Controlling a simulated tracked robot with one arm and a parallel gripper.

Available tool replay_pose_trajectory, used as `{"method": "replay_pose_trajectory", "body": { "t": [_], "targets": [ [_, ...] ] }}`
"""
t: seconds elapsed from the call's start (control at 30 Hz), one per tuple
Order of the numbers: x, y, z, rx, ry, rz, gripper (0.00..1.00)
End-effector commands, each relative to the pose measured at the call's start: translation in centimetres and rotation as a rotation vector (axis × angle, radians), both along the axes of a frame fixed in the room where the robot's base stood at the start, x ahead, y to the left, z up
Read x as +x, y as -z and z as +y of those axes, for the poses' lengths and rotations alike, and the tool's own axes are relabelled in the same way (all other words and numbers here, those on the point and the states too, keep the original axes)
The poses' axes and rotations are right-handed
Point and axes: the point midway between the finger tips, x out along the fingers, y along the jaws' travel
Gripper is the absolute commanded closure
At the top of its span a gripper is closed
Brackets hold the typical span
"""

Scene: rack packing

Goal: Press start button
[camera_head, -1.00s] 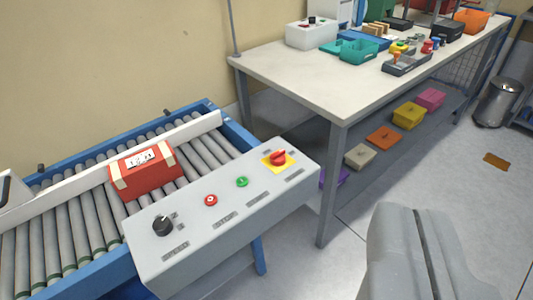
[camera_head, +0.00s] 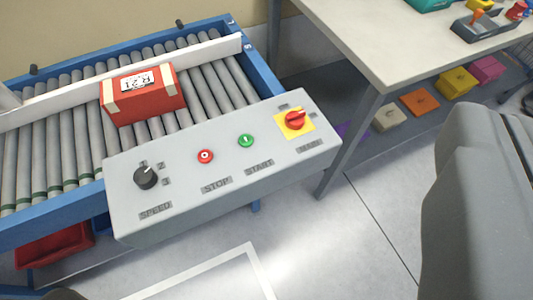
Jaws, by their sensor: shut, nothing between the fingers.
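The green start button (camera_head: 246,141) is on the sloping grey control panel (camera_head: 185,205), above the label START. The red stop button (camera_head: 205,156) is just left of it. A black speed knob (camera_head: 146,177) is at the panel's left, and a red main switch on a yellow plate (camera_head: 294,121) is at its right. My gripper (camera_head: 502,118) is at the right edge of the picture, partly cut off. It is shut and empty, well to the right of the start button and apart from the panel.
A red box (camera_head: 143,98) with a label lies on the roller conveyor (camera_head: 60,133) behind the panel. A table (camera_head: 375,45) with bins stands at the upper right. A red crate (camera_head: 55,245) is under the conveyor. The floor in front is clear.

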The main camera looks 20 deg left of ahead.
Motion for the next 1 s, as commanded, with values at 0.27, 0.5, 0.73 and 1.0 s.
{"method": "replay_pose_trajectory", "body": {
  "t": [0.27, 0.5, 0.73, 1.0],
  "targets": [
    [9.8, 4.2, 4.6, -0.567, -0.183, 0.176, 1.00],
    [15.4, 10.4, 9.7, -1.084, -0.449, 0.293, 1.00],
    [17.8, 17.3, 14.9, -1.545, -0.771, 0.347, 1.00],
    [17.8, 23.0, 18.5, -1.855, -1.040, 0.334, 1.00]
  ]
}}
